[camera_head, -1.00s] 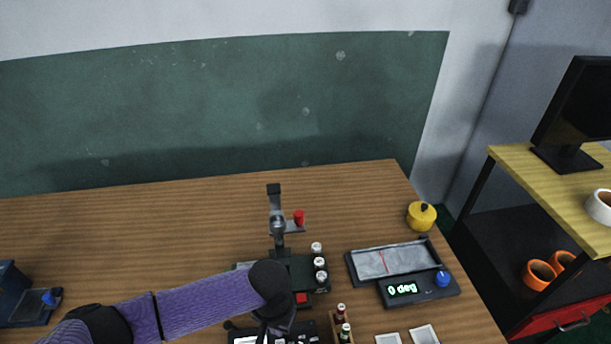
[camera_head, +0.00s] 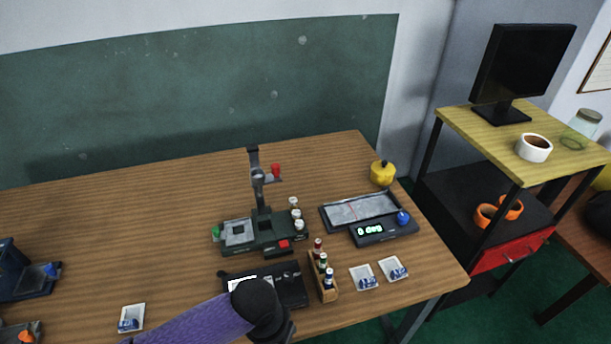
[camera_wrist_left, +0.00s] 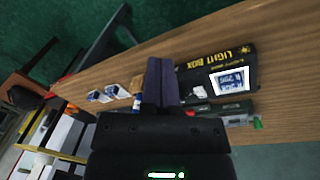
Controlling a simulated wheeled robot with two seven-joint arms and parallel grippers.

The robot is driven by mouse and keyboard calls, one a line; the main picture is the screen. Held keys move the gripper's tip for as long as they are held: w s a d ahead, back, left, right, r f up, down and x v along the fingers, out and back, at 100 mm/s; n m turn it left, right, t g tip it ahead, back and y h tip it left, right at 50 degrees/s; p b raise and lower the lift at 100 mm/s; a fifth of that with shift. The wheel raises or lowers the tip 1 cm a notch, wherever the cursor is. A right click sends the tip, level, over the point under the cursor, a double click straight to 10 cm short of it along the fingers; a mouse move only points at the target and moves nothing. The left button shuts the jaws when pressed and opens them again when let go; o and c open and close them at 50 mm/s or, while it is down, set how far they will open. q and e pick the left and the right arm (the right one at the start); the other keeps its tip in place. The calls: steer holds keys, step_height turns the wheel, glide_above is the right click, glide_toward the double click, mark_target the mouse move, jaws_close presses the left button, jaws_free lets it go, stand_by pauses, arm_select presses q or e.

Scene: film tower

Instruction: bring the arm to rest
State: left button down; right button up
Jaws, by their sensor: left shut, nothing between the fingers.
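My left arm (camera_head: 190,325) comes in from the bottom of the head view, purple with a black wrist (camera_head: 262,308) low over the table's front part. Its fingers are hidden there. In the left wrist view my left gripper (camera_wrist_left: 161,68) is shut and empty, its two dark fingers together above the table. The black light box (camera_head: 292,289) lies just behind the wrist in the head view, partly covered by it. It also shows to the right of the fingers in the left wrist view (camera_wrist_left: 245,70). My right gripper is in neither view.
The film tower (camera_head: 262,236) stands behind the light box. A wooden bottle rack (camera_head: 323,290), two small white trays (camera_head: 364,278) and a scale reading 0 deg (camera_head: 385,232) are to the right. Another tray (camera_head: 131,318) lies front left. The left middle of the table is bare.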

arm_select(q)
steer(key=s+d+r+t+h, duration=0.1)
steer(key=s+d+r+h, duration=0.2)
steer(key=s, duration=0.2)
steer(key=s+a+r+n+t+y, duration=0.1)
steer(key=s+a+r+y, duration=0.15)
steer(key=a, duration=0.45)
steer(key=s+a+r+n+t+y, duration=0.1)
steer(key=s+a+y, duration=0.1)
steer(key=s+a, duration=0.35)
step_height(320, 180, down, 23)
steer(key=s+a+g+b, duration=0.1)
steer(key=s+b, duration=0.1)
steer(key=b, duration=0.1)
steer(key=s+a+f+g+b, duration=0.1)
steer(key=s+a+f+b, duration=0.1)
steer(key=s+f, duration=0.9)
steer(key=shift+s+a+g, duration=0.3)
steer(key=shift+s+a, duration=0.05)
steer(key=shift+s, duration=0.2)
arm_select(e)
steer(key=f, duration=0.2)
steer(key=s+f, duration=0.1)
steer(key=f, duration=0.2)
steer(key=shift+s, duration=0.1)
